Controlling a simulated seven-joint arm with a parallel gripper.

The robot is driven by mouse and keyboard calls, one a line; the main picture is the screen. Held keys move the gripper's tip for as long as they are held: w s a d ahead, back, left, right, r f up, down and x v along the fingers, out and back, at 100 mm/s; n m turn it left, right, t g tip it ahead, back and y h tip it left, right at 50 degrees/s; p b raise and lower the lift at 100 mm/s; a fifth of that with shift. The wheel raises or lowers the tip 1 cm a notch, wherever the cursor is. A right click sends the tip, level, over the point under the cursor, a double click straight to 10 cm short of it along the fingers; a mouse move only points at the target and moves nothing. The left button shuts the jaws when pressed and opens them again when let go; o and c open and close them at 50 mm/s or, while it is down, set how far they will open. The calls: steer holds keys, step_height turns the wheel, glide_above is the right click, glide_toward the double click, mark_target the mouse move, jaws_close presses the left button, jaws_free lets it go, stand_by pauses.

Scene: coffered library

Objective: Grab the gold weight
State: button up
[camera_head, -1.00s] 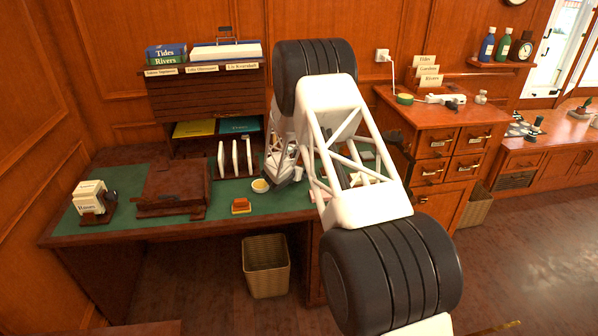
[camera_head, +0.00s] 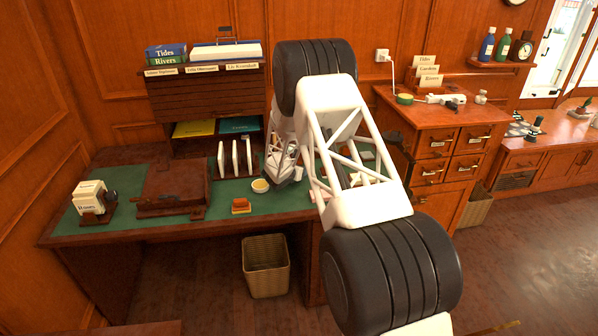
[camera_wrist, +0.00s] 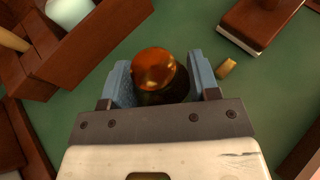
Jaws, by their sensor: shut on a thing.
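The gold weight (camera_wrist: 153,68) shows in the wrist view as a rounded, shiny orange-gold knob with a darker lower part. My gripper (camera_wrist: 160,85) has its two blue-grey fingers on either side of it and is shut on it. The weight is over or on the green desk top; I cannot tell whether it touches the surface. In the head view my gripper (camera_head: 283,172) is partly hidden by my white arm, and the weight cannot be made out there.
In the wrist view a wooden box (camera_wrist: 85,50) stands at upper left, a brown block with a pale base (camera_wrist: 262,22) at upper right, and a small tan piece (camera_wrist: 226,68) right of the fingers. In the head view a small bowl (camera_head: 260,186) and upright white cards (camera_head: 235,158) are left of the gripper.

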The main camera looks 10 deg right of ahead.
mark_target(300, 162)
steer(key=shift+c, duration=0.7)
steer(key=shift+r, duration=0.15)
steer(key=shift+r, duration=1.55)
steer(key=shift+s+r, duration=0.2)
steer(key=shift+s, duration=0.05)
steer(key=s, duration=0.5)
steer(key=s+r, duration=0.1)
steer(key=s, duration=0.9)
steer(key=shift+s+a+r, duration=0.15)
steer(key=shift+s, duration=0.1)
